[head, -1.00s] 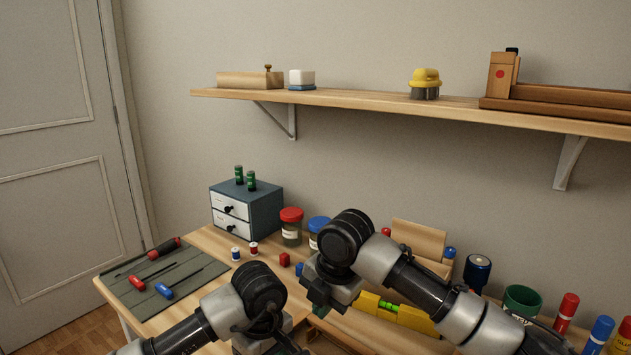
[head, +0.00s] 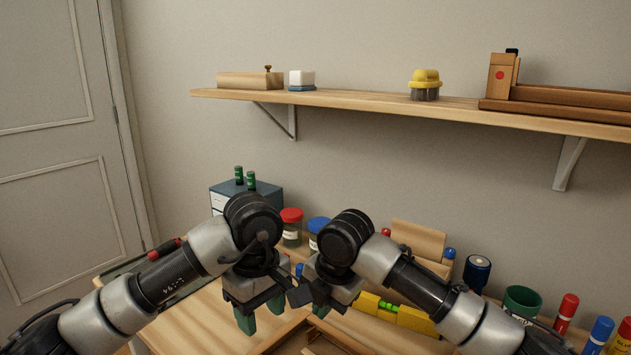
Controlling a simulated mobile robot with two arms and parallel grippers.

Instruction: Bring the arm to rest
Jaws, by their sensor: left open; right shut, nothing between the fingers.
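My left gripper (head: 260,314) hangs over the wooden desk (head: 200,320), its two green-tipped fingers pointing down and spread apart with nothing between them. My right gripper (head: 320,309) is close beside it on the right, in front of the desk's middle. It is shut and no object shows in it; its fingertips are hard to make out. Both arms reach in from the lower corners.
A drawer box (head: 262,192) with two green-capped batteries on top stands behind my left arm. A red-lidded jar (head: 291,222) and a blue-lidded jar (head: 317,228) stand near. A yellow level (head: 410,318), green cup (head: 521,301) and several markers are right. A shelf (head: 360,98) runs above.

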